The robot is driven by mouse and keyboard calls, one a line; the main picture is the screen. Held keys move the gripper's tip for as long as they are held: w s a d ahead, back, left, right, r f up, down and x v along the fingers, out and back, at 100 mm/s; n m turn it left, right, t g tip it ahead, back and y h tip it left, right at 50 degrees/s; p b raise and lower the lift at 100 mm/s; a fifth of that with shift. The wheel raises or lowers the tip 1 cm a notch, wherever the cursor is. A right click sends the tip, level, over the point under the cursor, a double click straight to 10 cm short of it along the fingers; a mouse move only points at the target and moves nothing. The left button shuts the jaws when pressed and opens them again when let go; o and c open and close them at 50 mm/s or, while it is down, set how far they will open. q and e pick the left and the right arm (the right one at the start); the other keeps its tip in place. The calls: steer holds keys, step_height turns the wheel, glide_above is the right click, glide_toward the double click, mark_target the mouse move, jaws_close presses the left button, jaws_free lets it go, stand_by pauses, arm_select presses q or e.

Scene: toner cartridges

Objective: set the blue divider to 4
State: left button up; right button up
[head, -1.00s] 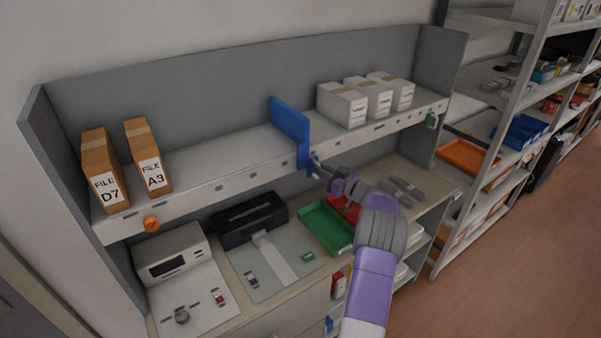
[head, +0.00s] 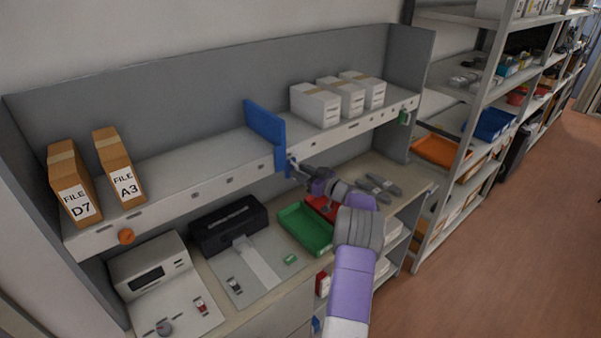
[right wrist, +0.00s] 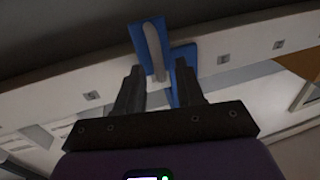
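The blue divider (head: 265,123) stands upright on the upper shelf, left of the white boxes, with its front plate over the shelf's front edge. In the right wrist view the divider's front plate (right wrist: 137,42) shows with a pale grey handle on it. My right gripper (head: 294,168) is right in front of this plate. In the right wrist view its two fingers (right wrist: 159,72) stand apart, with the handle's lower end between them and visible gaps beside it. The shelf edge (head: 200,196) carries a row of small square marks; no numbers are readable. My left gripper is not in view.
White boxes (head: 316,105) stand close right of the divider. Two file boxes, D7 (head: 74,185) and A3 (head: 119,170), stand at the far left. The shelf between is clear. Below are a green tray (head: 306,228) and a black device (head: 228,226).

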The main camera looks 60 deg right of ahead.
steer(key=s+b, duration=0.1)
steer(key=s, duration=0.6)
steer(key=shift+a, duration=0.4)
